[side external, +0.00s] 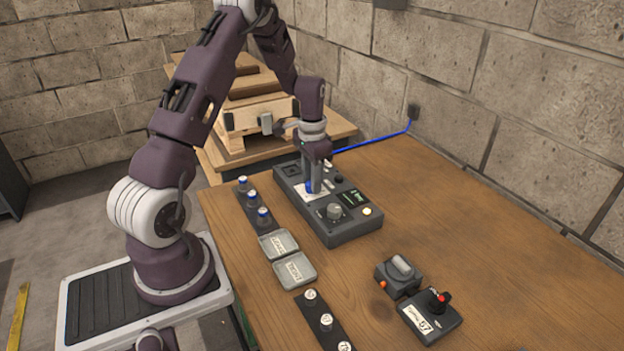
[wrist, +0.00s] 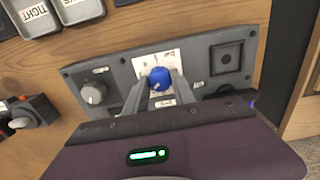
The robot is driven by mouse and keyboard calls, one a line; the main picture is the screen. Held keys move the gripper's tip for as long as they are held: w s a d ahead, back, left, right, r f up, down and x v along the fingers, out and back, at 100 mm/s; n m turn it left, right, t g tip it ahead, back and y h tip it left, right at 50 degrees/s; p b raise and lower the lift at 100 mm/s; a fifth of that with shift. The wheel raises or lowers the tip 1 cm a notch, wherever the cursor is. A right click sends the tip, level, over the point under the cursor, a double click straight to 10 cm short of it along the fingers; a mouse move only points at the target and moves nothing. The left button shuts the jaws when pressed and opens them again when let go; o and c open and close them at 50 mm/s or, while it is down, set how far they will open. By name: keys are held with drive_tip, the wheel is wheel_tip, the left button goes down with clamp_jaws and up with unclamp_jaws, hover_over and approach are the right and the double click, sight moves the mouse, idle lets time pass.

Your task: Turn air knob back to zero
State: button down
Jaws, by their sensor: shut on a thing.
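The blue air knob (wrist: 159,78) sits on a white label plate (wrist: 152,58) near the middle of the grey control panel (wrist: 120,74). My gripper (wrist: 160,84) is shut on the blue knob, with one finger on each side of it. In the side external view my gripper (side external: 314,186) points down onto the panel (side external: 345,232), and only a bit of the blue knob (side external: 308,188) shows beside the fingers. The knob's pointer and the scale marks are too small or covered to read.
A blue cable (side external: 375,142) runs behind. The table's right side is clear.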

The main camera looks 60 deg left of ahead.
drive_tip(key=n, duration=0.5)
drive_tip(key=shift+n, duration=0.3)
drive_tip(key=n, duration=0.5)
drive_tip(key=shift+r, duration=0.1)
drive_tip(key=shift+n, duration=0.3)
drive_tip(key=c, duration=1.1)
unclamp_jaws()
drive_tip(key=shift+o, duration=0.2)
wheel_tip(320, 180, up, 7)
drive_tip(key=shift+r, duration=0.1)
